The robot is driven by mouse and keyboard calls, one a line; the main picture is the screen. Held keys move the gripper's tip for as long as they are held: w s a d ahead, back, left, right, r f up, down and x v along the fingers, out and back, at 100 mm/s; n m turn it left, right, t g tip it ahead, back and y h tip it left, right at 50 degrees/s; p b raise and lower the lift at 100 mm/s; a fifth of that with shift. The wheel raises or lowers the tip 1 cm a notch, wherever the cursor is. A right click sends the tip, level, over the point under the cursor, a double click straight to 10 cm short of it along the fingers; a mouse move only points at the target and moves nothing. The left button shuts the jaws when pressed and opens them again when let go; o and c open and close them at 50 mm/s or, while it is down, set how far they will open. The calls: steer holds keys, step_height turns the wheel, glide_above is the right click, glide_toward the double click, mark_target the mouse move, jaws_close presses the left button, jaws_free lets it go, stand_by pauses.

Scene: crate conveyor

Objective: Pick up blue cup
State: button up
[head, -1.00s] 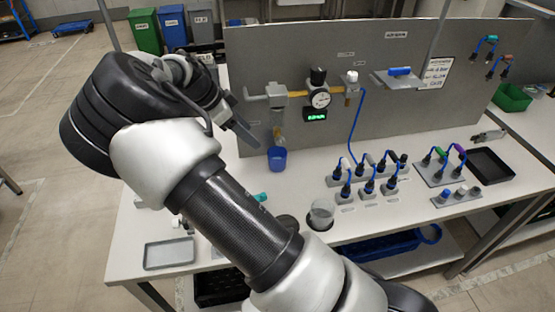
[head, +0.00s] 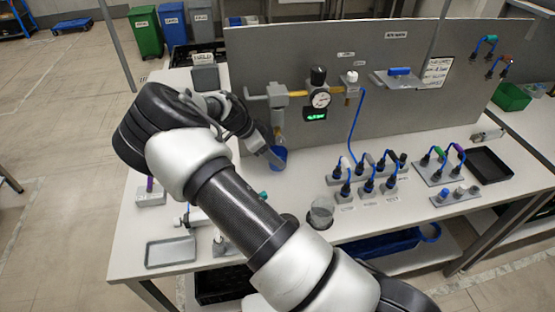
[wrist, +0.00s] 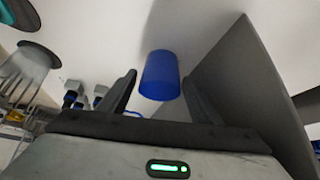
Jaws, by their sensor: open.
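The blue cup (head: 279,154) stands on the white table below the spout at the left of the grey panel. In the head view my gripper (head: 272,160) partly covers it. In the wrist view the blue cup (wrist: 160,76) shows ahead of my gripper (wrist: 158,95), roughly centred between the two dark fingers. The fingers are apart and the jaws hold nothing. I cannot tell exactly how far the cup lies beyond the fingertips.
The grey upright panel (head: 350,55) stands close behind the cup, with a gauge (head: 320,99) and pipe on it. A clear beaker (head: 321,212) stands nearer the front. Blue-cabled blocks (head: 368,182) sit to the right. A grey tray (head: 171,252) lies at front left.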

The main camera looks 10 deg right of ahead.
steer(key=x, duration=0.3)
steer(key=c, duration=0.9)
